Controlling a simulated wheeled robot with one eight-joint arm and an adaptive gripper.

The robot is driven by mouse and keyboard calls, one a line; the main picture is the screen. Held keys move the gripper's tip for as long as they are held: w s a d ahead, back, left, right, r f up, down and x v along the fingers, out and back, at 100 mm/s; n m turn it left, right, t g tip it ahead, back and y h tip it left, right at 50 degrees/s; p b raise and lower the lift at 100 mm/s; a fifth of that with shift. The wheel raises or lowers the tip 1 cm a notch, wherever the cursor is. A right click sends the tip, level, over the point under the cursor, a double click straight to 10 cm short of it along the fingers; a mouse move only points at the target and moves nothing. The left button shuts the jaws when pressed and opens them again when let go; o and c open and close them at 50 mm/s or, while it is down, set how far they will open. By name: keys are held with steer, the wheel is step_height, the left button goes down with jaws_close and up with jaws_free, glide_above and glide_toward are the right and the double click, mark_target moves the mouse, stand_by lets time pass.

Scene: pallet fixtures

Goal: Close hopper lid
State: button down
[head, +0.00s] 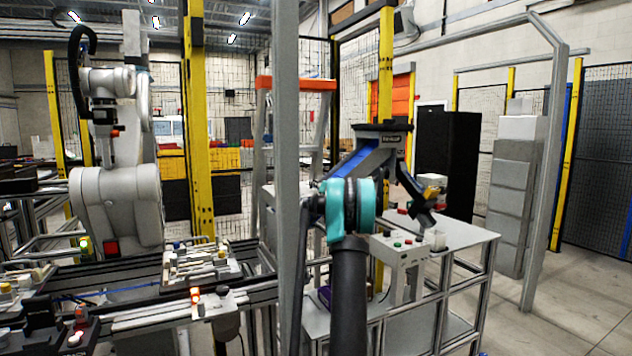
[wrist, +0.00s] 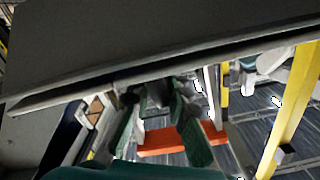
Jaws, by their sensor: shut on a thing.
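The hopper (head: 395,139) is the dark, labelled box with a blue side, behind my teal arm joint in the head view. A broad dark grey panel, apparently the hopper lid (wrist: 150,40), fills the top of the wrist view, its long edge slanting across the picture. My gripper (wrist: 157,97) reaches up to that edge from below, its green fingers on either side of a small dark part there. It appears shut on the lid at this edge. In the head view my arm hides the fingers and the contact. How far the lid stands open is unclear.
A grey post (head: 287,120) stands close to the left of my arm. A metal workbench (head: 465,235) with a button box (head: 398,247) lies to the right. A conveyor with fixtures (head: 200,260) is at left. An orange-topped stepladder (head: 297,84) stands behind. Floor at right is clear.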

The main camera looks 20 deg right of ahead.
steer(key=shift+a+f, duration=0.25)
steer(key=shift+f, duration=0.05)
steer(key=c, duration=1.6)
jaws_free()
steer(key=shift+w, duration=0.1)
steer(key=shift+o, duration=0.2)
steer(key=shift+d, duration=0.15)
steer(key=shift+s, duration=0.35)
steer(key=s, duration=1.1)
steer(key=shift+s+d, duration=0.2)
